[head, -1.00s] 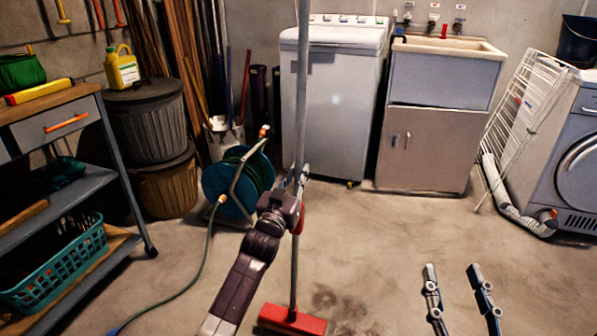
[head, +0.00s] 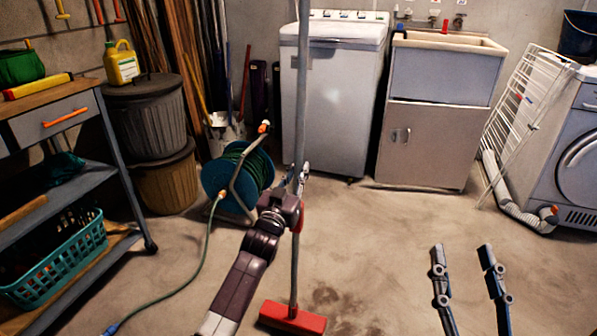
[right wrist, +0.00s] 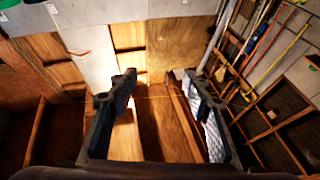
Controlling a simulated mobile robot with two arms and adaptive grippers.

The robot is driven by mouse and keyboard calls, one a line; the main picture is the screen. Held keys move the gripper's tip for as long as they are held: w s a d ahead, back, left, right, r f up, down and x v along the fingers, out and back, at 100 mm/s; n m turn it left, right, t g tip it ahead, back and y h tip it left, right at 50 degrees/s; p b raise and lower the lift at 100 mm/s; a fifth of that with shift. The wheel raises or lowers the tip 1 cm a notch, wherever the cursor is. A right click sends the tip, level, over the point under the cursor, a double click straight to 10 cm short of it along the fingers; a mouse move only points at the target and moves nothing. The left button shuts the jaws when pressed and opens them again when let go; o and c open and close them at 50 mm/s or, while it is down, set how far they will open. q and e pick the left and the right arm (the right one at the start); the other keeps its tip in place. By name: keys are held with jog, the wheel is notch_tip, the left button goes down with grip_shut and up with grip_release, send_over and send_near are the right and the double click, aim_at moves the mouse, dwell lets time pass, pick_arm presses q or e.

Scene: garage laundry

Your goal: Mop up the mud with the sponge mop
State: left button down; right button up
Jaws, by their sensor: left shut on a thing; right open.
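The sponge mop (head: 293,316) has a red head and a long grey handle. It stands nearly upright, its head low in the head view at or just above the floor; contact is unclear. My left gripper (head: 299,184) is shut on the handle. The mud (head: 326,296) is a dark brown patch on the concrete floor, just right of and behind the mop head. My right gripper (head: 464,250) is open and empty, with its two fingers apart at the lower right. It also shows open in the right wrist view (right wrist: 160,85).
A hose reel (head: 237,176) stands left of the handle, its green hose running along the floor. A wheeled workbench (head: 125,180) is at the left. A washing machine (head: 335,110), sink cabinet (head: 425,145) and drying rack (head: 525,110) line the back. The middle floor is clear.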

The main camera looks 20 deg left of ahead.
jog(key=shift+s+r, duration=0.1)
jog(key=shift+r, duration=0.05)
jog(key=shift+s+r, duration=0.1)
jog(key=shift+r, duration=0.15)
pick_arm(q)
jog(key=shift+f, duration=0.1)
pick_arm(e)
jog(key=shift+t, duration=0.3)
jog(key=shift+s+r, duration=0.2)
jog(key=shift+r, duration=0.1)
pick_arm(q)
jog(key=shift+f+b, duration=0.35)
jog(key=shift+f, duration=0.05)
pick_arm(e)
jog(key=shift+s+r+t, duration=0.55)
jog(key=shift+r+t, duration=0.15)
jog(key=shift+r, duration=0.2)
